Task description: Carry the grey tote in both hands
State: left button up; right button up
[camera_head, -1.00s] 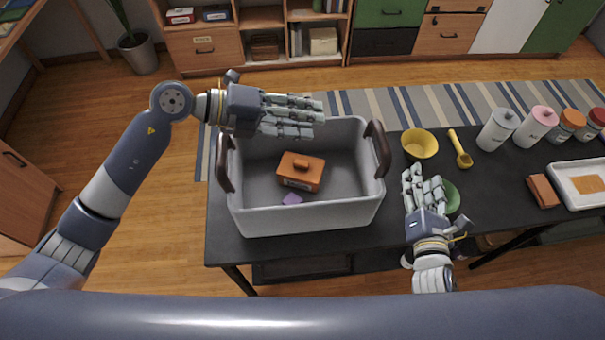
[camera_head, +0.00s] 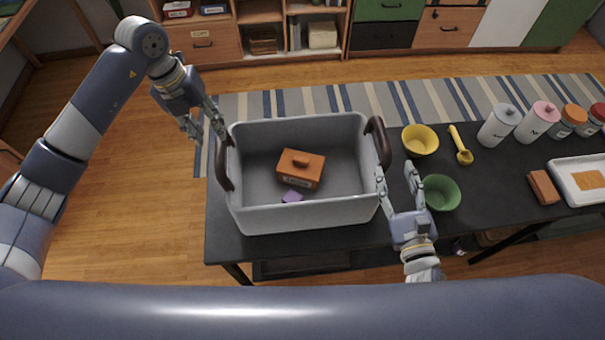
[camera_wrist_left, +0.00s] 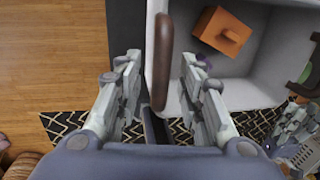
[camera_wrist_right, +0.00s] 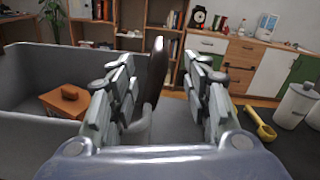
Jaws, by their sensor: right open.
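The grey tote (camera_head: 305,216) stands on the black table, with a brown handle on each short side. It holds an orange box (camera_head: 301,169) and a small purple piece (camera_head: 292,196). My left gripper (camera_head: 205,128) is open beside the left handle (camera_head: 224,162); in the left wrist view that handle (camera_wrist_left: 162,65) lies between the spread fingers, apart from them. My right gripper (camera_head: 396,180) is open just right of the right handle (camera_head: 379,143); in the right wrist view the handle (camera_wrist_right: 156,72) shows between its fingers. Neither gripper grasps a handle.
A green bowl (camera_head: 441,192) is close to my right gripper, with a yellow bowl (camera_head: 420,139) and yellow scoop (camera_head: 460,145) behind. Canisters (camera_head: 499,125), a brown block (camera_head: 542,187) and a white tray (camera_head: 566,195) stand farther right on the table (camera_head: 490,198).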

aim_at(228, 156)
pick_arm(q)
jog(key=f, duration=0.3)
jog(key=d+f, duration=0.1)
jog(key=f, duration=0.3)
jog(key=d+f, duration=0.1)
jog(key=f, duration=0.2)
jog(key=shift+w+f, duration=0.1)
jog(key=shift+f, duration=0.05)
pick_arm(e)
jog(key=w, duration=0.7)
jog(key=w+a, duration=0.1)
jog(key=w, duration=0.2)
jog(key=shift+w, duration=0.2)
pick_arm(q)
jog(key=c, duration=0.8)
pick_arm(e)
jog(key=c, duration=0.8)
pick_arm(q)
grip_shut()
pick_arm(e)
grip_shut()
jog(key=shift+r, duration=0.1)
